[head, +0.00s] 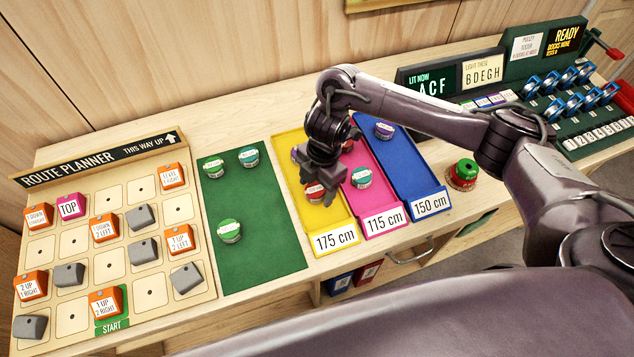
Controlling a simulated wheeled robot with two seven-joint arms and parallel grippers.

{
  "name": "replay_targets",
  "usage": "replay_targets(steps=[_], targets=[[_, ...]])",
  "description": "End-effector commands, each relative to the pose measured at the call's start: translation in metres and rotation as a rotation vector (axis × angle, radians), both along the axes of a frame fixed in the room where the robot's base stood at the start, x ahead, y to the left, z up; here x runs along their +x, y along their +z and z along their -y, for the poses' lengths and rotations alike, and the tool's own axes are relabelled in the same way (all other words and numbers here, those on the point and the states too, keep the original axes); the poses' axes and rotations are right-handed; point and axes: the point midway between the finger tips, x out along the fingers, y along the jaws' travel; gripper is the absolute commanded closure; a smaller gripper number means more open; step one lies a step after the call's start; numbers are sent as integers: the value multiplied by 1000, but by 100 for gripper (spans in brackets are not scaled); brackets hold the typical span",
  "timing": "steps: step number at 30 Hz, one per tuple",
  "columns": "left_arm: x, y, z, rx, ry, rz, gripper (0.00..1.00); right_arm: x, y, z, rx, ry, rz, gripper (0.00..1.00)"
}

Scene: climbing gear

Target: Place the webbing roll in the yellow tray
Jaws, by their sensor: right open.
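The yellow tray (328,222), labelled 175 cm, is the left one of three sloping trays. My right gripper (320,189) is open and low over it, pointing down. A red webbing roll (313,193) lies in the yellow tray right at the fingers; whether they touch it, I cannot tell. A purple roll, partly hidden by the gripper, shows at the tray's upper part (295,153). Three rolls lie on the green mat (262,262): a green one (213,167), a teal one (249,157) and another green one (229,232). My left gripper is out of view.
The pink tray (378,207) holds a red roll (347,146) and a teal roll (361,178). The blue tray (408,170) holds a purple roll (384,131). A red-and-green object (463,173) stands right of the trays. The route planner board (108,238) fills the left.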

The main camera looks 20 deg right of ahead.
Motion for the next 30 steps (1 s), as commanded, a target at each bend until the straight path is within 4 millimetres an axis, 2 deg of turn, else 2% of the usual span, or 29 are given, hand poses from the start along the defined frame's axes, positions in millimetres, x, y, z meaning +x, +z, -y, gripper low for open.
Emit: replay_targets(steps=[5, 18, 24, 30], targets=[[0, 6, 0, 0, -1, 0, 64, 2, 15, 1, 0, 1, 5, 35], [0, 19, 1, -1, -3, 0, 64, 7, 98, 14, -2, 0, 6, 35], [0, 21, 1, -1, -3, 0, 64, 7, 117, 16, -1, 0, 3, 35], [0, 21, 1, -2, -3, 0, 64, 6, 122, 17, 0, 0, -1, 35]])
